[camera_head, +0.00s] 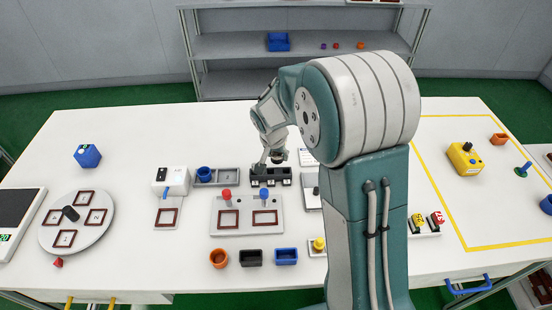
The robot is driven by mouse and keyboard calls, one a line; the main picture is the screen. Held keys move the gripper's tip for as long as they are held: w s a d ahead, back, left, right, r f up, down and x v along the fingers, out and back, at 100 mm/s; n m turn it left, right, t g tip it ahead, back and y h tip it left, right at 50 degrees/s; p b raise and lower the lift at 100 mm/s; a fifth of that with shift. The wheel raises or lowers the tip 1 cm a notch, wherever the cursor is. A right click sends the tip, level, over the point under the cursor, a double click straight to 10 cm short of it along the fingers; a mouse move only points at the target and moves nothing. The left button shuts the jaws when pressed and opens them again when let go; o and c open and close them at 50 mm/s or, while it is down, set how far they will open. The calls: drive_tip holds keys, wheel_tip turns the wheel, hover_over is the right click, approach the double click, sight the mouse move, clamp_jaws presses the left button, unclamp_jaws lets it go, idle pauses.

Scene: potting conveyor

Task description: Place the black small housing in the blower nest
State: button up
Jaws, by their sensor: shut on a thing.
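My gripper (272,158) is over the middle of the table, pointing down just above a black block with several slots (270,176). It is shut on a small dark piece (278,160), which looks like the black small housing; the fingers hide part of it. A white device (172,178) stands to the left of the gripper, with a dark red-framed square nest (167,217) on a plate in front of it. I cannot tell for sure whether this is the blower nest.
A grey tray with a blue cup (204,173) lies left of the black block. Orange, black (251,257) and blue containers line the front. A round turntable (77,220) is at left. My arm hides the centre right.

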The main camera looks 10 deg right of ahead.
drive_tip(key=s+r, duration=0.4)
drive_tip(key=r, duration=0.1)
drive_tip(key=s+r, duration=0.3)
drive_tip(key=s, duration=0.6)
drive_tip(key=shift+a+r, duration=0.15)
drive_tip(key=shift+r, duration=0.2)
